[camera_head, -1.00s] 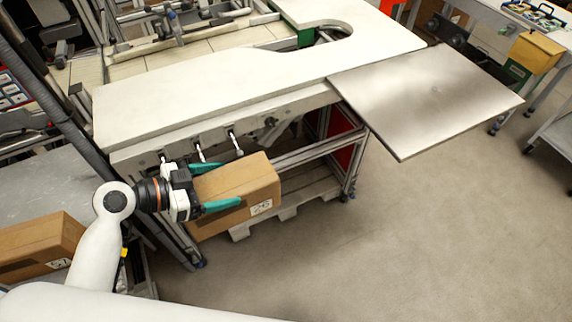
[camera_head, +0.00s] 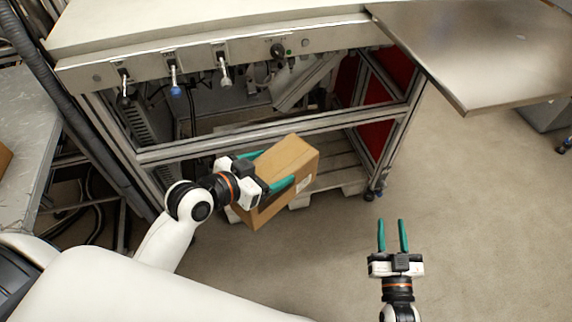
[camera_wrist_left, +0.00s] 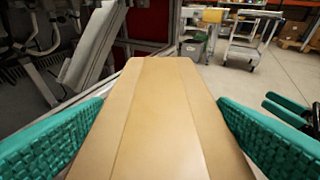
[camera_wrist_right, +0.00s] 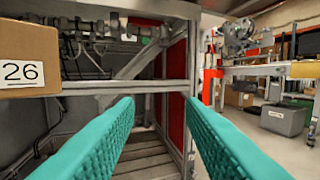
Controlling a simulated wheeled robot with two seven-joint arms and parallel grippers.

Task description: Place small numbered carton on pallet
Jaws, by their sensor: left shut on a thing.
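The small carton (camera_head: 280,180) is a brown box with a white label, held tilted by my left gripper (camera_head: 266,170) in front of the workbench frame. Its top with a tape strip fills the middle of the left wrist view (camera_wrist_left: 160,120), between the teal fingers. In the right wrist view the carton (camera_wrist_right: 28,50) shows the number 26 at the left edge. The wooden pallet (camera_head: 345,172) lies on the floor under the bench, partly hidden by the carton; its slats show in the right wrist view (camera_wrist_right: 148,158). My right gripper (camera_head: 393,237) is empty, fingers apart, right of the carton.
The workbench frame (camera_head: 270,130) with its cross rails and legs stands over the pallet. A metal plate (camera_head: 480,50) juts out at the upper right. A grey table (camera_head: 25,130) is at the left.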

